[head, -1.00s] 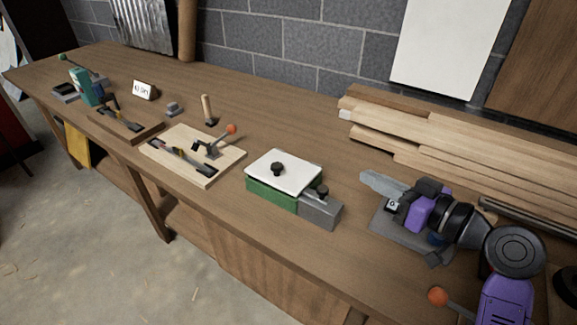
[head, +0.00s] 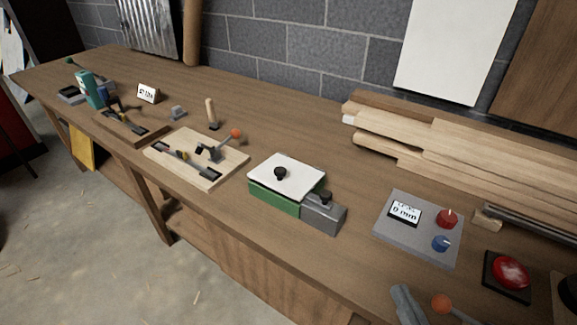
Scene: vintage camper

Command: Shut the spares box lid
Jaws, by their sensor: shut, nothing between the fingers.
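What looks like the spares box is a low green box (head: 272,201) near the front edge of the bench, mid-picture. Its white lid (head: 300,171) lies over the top, with a black knob on it. A dark gap shows below the lid's right side; I cannot tell whether the lid is fully seated. A grey block (head: 318,215) with a black knob adjoins the box's right end. Only a grey tip of my gripper (head: 408,303) shows at the bottom edge, right of the box and apart from it. It looks shut and empty; the rest is out of frame.
Left of the box is a light board (head: 225,172) with an orange-knobbed lever. Right are a grey control panel (head: 388,238), a red button (head: 510,272) and another orange knob (head: 441,304). Stacked planks (head: 450,140) lie behind. Bare bench lies between box and panel.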

